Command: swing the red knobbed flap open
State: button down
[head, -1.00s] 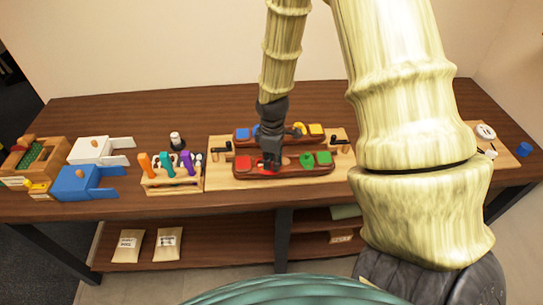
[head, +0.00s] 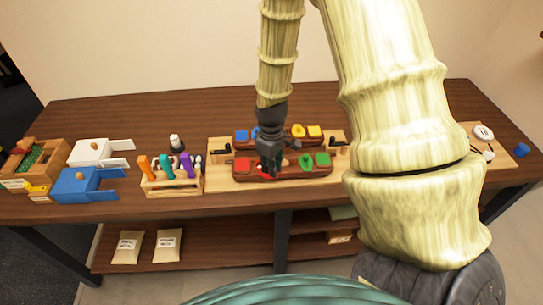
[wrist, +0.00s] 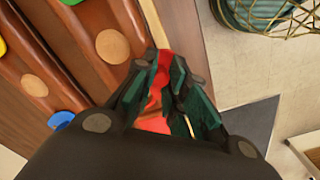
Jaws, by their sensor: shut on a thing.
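The red knobbed flap (wrist: 153,124) shows in the wrist view below and between my gripper's fingers, with red also between the fingertips. In the head view, red parts (head: 242,164) show on the left part of the front brown wooden block (head: 285,179), beside and partly behind my gripper (head: 270,174). In the wrist view my gripper (wrist: 166,66) is shut on the red knob (wrist: 164,68). The fingers hide much of the flap, so I cannot tell how far it is swung.
Green pieces (head: 322,159) sit at the right of the front block. A rear block carries blue and yellow pieces (head: 315,130). Both stand on a pale board (head: 220,178) with black handles. A tool rack (head: 172,184) stands to the left. My arm hides part of the table's right.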

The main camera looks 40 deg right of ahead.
jog(key=c, duration=1.4)
grip_release()
jog(key=shift+r, duration=0.15)
jog(key=shift+r, duration=5.85)
